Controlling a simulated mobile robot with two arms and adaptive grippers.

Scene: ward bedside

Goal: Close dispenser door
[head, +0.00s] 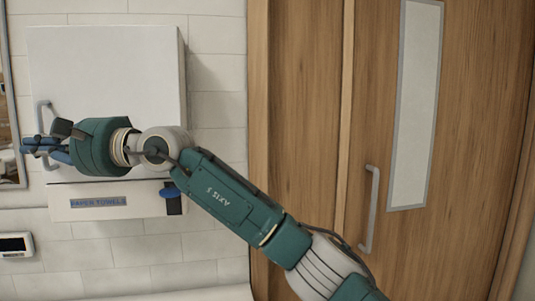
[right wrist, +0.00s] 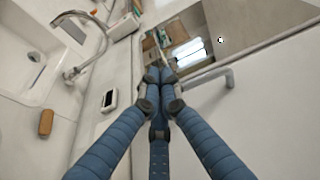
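The white paper towel dispenser's door (head: 105,75) fills the upper left of the head view, above a strip labelled "PAPER TOWELS". It looks flush or nearly so; I cannot tell whether a gap remains. Its grey handle (head: 41,112) is at the door's left edge and also shows in the right wrist view (right wrist: 228,78). My right gripper (head: 28,146) is in front of the handle's lower part, partly hiding it. In the right wrist view its blue fingertips (right wrist: 160,75) come together with nothing seen between them, beside the handle. My left gripper is not in view.
A wooden door (head: 450,150) with a long handle stands at the right. A small wall device (head: 15,245) is below left of the dispenser. The right wrist view shows a sink (right wrist: 30,60), a tap (right wrist: 95,45) and a mirror (right wrist: 205,35).

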